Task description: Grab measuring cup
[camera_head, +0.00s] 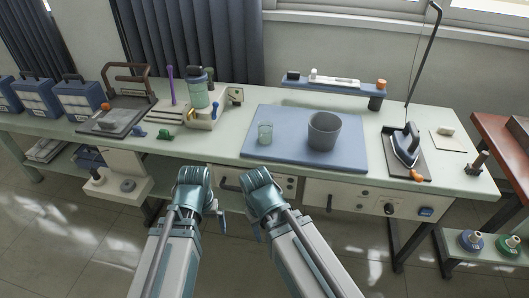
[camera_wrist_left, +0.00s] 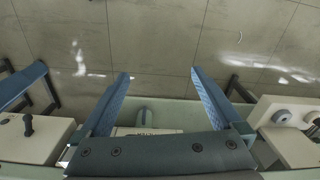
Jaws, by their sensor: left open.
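My left gripper (camera_head: 195,180) is in front of the bench, left of the mat and apart from the cup. In the left wrist view its two blue fingers (camera_wrist_left: 160,76) are spread, with only floor and the bench's side between them. My right gripper (camera_head: 258,182) is in front of the bench just below the mat; its jaw opening is hidden.
The bench (camera_head: 218,151) holds a jar (camera_head: 197,92) and small tools to the left. An iron (camera_head: 404,146) on a dark pad stands right of the mat. A raised blue shelf (camera_head: 335,87) lies behind the mat. Drawers (camera_head: 343,198) front the bench.

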